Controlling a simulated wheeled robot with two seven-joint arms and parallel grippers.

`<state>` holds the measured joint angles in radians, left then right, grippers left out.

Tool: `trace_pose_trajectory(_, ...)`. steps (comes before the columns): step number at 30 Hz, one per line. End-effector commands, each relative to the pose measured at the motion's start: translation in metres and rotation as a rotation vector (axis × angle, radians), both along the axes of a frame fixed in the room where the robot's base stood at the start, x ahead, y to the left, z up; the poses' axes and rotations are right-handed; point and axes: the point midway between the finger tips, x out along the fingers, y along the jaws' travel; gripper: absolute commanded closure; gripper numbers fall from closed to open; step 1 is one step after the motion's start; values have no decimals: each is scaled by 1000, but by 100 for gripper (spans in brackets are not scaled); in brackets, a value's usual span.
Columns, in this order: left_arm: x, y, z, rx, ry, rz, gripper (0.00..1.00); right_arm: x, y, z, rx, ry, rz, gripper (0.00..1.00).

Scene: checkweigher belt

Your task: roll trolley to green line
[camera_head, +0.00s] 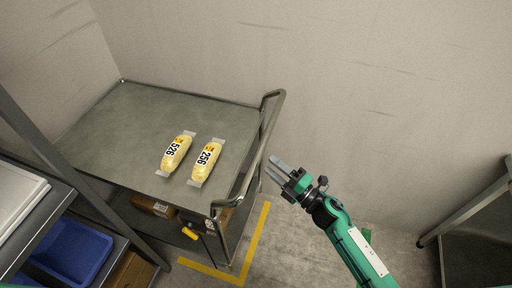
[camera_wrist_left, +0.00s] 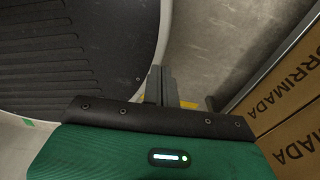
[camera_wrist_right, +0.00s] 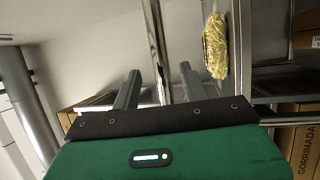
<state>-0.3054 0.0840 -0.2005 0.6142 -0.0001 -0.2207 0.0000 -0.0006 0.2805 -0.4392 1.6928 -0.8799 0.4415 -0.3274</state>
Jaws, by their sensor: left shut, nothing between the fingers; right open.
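The grey metal trolley (camera_head: 130,110) stands against the walls in the head view, with two yellow packs marked 526 (camera_head: 176,152) and 256 (camera_head: 206,160) on its top. Its tubular handle (camera_head: 272,122) is at the right end. My right gripper (camera_head: 277,165) is open just right of the handle; in the right wrist view the handle bar (camera_wrist_right: 158,40) shows between its fingers, which are not closed on it. My left gripper (camera_wrist_left: 161,84) is shut and empty in the left wrist view; the head view does not show it. I cannot make out a green line clearly.
Yellow floor tape (camera_head: 254,246) marks a corner by the trolley's handle end. A shelf with a blue bin (camera_head: 75,250) is at lower left. A metal frame (camera_head: 470,212) stands at right. Floor right of the trolley looks clear. Cartons (camera_wrist_left: 290,120) sit beside my left gripper.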

Motion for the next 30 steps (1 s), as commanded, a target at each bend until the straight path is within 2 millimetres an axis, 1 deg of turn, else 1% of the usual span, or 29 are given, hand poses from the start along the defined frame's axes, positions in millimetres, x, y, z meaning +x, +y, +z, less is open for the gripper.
trace_pose_trajectory(1,1,0,7,0,-1,0,100,9,9,7,3,-1,-1,56)
trace_pose_trajectory(6,5,-2,16,-2,-8,1,100,31,35,12,3,1,-2,56)
trace_pose_trajectory(12,10,-5,21,-7,-15,1,100,48,54,14,2,3,-1,56)
trace_pose_trajectory(17,10,-6,22,-8,-15,2,100,53,61,15,1,2,-2,56)
trace_pose_trajectory(25,9,-6,22,-7,-14,2,100,54,61,14,1,2,-2,56)
trace_pose_trajectory(29,9,-6,22,-7,-13,2,100,54,61,14,1,2,-2,81)
trace_pose_trajectory(30,9,-6,22,-6,-13,2,100,54,61,14,1,2,-2,89)
